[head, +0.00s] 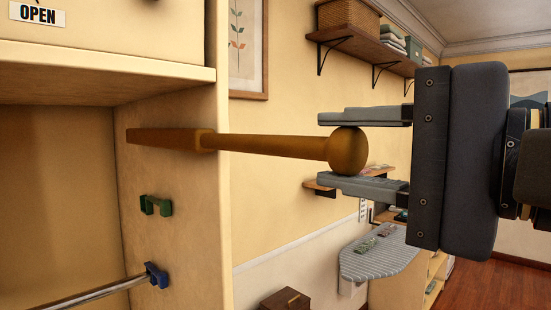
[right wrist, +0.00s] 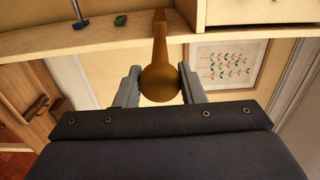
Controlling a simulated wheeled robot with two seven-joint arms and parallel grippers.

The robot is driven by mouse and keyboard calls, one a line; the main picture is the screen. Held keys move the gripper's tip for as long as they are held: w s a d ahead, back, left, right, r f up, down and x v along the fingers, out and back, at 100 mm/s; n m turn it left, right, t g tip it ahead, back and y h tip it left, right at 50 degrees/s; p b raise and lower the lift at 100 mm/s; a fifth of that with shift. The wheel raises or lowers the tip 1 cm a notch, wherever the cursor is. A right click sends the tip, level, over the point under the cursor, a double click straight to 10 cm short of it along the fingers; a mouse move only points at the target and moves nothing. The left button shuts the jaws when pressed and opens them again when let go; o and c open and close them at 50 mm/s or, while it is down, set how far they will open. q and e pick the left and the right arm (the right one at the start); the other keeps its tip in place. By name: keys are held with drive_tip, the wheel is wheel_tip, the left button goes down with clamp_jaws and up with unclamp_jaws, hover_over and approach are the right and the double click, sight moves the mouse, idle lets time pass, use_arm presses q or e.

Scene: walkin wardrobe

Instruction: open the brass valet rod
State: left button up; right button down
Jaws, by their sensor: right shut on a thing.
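The brass valet rod (head: 265,146) sticks out from the side panel of the wardrobe (head: 180,200), with a square-edged sleeve at the panel and a round knob at its free end. My right gripper (head: 362,148) comes from the right and is shut on the knob, one finger above it and one below in the head view. In the right wrist view the rod (right wrist: 160,45) runs away from me to the panel, and the knob sits between the fingers of my right gripper (right wrist: 160,85). My left gripper is not in view.
Below the rod, the panel carries a green hook (head: 156,205) and a blue bracket (head: 156,275) holding a metal rail (head: 90,294). A drawer labelled OPEN (head: 110,30) is above. Behind are wall shelves (head: 370,48), an ironing board (head: 378,258) and a brown box (head: 285,299).

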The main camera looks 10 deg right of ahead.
drive_tip(key=v, duration=0.8)
drive_tip(key=shift+s+d, duration=0.25)
drive_tip(key=shift+s, duration=0.05)
drive_tip(key=c, duration=0.9)
unclamp_jaws()
drive_tip(key=b+v, duration=0.1)
drive_tip(key=v, duration=0.7)
